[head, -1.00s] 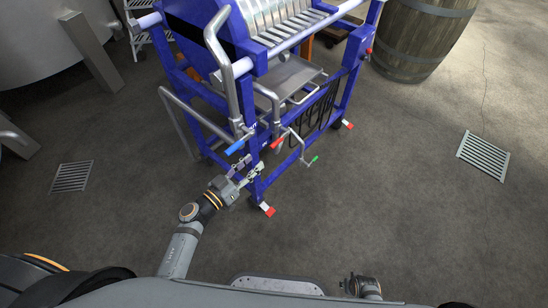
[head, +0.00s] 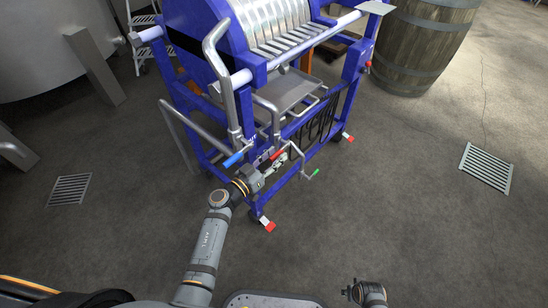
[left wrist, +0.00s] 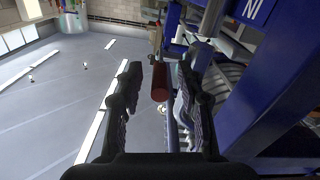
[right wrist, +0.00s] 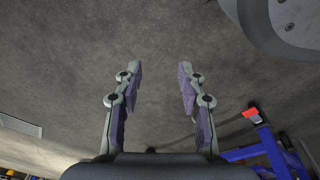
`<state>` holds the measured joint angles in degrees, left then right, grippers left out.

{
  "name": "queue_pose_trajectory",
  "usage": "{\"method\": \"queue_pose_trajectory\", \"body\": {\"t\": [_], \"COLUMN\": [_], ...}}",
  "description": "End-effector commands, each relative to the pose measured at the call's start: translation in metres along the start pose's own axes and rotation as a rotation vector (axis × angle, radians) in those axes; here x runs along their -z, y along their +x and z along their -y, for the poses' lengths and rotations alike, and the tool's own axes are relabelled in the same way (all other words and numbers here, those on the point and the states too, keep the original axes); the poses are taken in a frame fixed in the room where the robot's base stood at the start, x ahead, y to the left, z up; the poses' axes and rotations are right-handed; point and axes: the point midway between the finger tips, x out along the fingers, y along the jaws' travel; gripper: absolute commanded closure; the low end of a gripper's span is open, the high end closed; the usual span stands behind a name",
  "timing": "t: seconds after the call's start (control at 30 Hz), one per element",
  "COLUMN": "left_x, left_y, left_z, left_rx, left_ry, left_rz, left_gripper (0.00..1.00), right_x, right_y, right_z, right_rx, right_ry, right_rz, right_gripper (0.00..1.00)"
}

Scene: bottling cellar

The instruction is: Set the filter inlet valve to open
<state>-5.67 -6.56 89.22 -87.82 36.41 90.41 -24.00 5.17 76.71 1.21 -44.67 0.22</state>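The filter's blue frame (head: 255,190) carries pipes with several lever handles. A red lever handle (head: 276,153) is at the middle, a blue one (head: 233,159) to its left and a green one (head: 315,173) to its right. I cannot tell from labels which one is the inlet valve. My left gripper (head: 278,160) is open at the red handle. In the left wrist view the red handle (left wrist: 160,82) lies between the spread fingers (left wrist: 157,92), with gaps at both sides. My right gripper (right wrist: 160,85) is open and empty over bare floor.
A wooden barrel (head: 420,45) stands at the back right and a steel tank (head: 45,50) at the back left. Floor grates (head: 70,190) (head: 486,167) lie on both sides. The floor in front is clear.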

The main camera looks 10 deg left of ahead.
Motion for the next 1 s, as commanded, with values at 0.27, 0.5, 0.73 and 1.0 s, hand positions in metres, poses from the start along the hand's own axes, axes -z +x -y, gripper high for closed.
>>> {"method": "queue_pose_trajectory", "body": {"t": [0.27,0.5,0.73,1.0], "left_x": [0.000,0.000,0.000,0.011], "left_y": [0.000,-0.001,-0.001,0.001], "left_z": [0.000,0.000,0.000,-0.001], "left_rx": [0.000,0.000,0.000,0.009], "left_ry": [0.000,0.000,0.000,0.000], "left_rz": [0.000,0.000,0.000,0.038], "left_gripper": [0.85,1.00,1.00,1.00], "right_x": [0.000,0.000,0.000,-0.041], "right_y": [0.000,0.000,0.000,0.006], "right_z": [0.000,0.000,0.000,-0.004], "right_rx": [0.000,0.000,0.000,-0.005], "right_ry": [0.000,0.000,0.000,0.001], "right_rz": [0.000,0.000,-0.001,0.020], "right_gripper": [0.60,0.60,0.60,0.60]}}
